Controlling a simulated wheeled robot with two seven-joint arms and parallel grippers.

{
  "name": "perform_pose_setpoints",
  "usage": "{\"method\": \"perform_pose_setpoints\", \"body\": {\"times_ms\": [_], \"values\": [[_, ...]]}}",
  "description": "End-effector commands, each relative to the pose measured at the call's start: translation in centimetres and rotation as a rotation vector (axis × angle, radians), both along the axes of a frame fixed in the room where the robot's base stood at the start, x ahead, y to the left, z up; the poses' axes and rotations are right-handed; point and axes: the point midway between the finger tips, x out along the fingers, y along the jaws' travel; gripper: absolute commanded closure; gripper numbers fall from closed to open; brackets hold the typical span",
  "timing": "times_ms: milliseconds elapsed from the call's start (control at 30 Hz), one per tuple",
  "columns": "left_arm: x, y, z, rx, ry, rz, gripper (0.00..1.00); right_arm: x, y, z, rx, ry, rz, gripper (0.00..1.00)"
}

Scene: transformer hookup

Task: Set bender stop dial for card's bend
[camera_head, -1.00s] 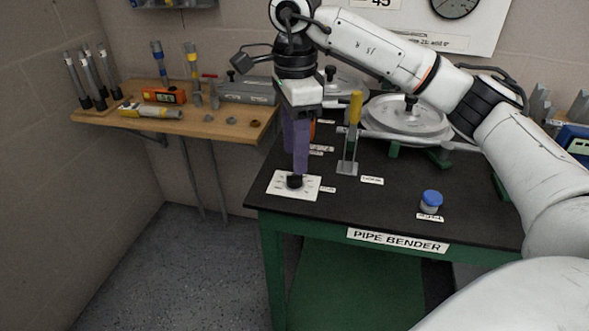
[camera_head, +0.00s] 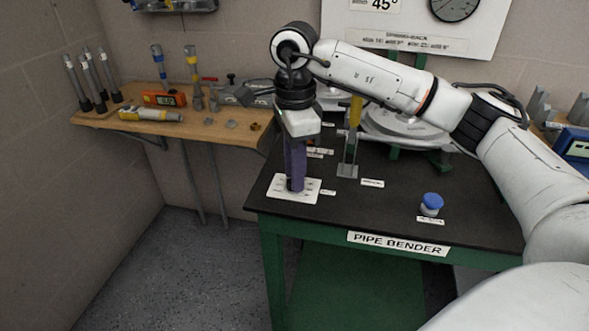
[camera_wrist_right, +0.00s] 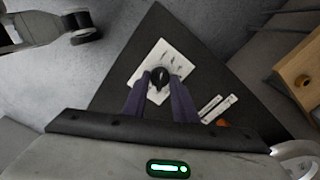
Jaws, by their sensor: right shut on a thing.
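The stop dial is a black knob (camera_wrist_right: 160,78) on a white marked plate (camera_wrist_right: 143,74), near the left corner of the black bench top. In the head view the plate (camera_head: 281,190) shows, and the knob is mostly hidden behind the purple fingers. My right gripper (camera_head: 295,188) points down over the plate and is shut on the knob. In the wrist view the right gripper (camera_wrist_right: 160,84) has a finger on each side of the knob. The card (camera_head: 383,5) on the wall board reads 45°.
A yellow-handled lever (camera_head: 354,112) stands right of my gripper. The round bender (camera_head: 400,120) is behind it. A blue-capped jar (camera_head: 431,204) stands near the front edge. A wooden shelf (camera_head: 190,126) with tools is at left.

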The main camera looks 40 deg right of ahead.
Motion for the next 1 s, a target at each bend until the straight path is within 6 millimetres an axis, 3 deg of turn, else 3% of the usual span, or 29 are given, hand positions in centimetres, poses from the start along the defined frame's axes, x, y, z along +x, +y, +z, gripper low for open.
{"method": "perform_pose_setpoints", "body": {"times_ms": [367, 1000], "values": [[0.0, 0.0, 0.4, 0.001, 0.001, 0.001, 1.0, 0.0, 0.1, 0.1, 0.001, 0.001, -0.111, 0.97], [-0.1, 0.5, 1.4, 0.004, 0.0, 0.006, 1.0, 0.0, 0.0, 0.2, 0.001, -0.001, -0.687, 0.97]]}}
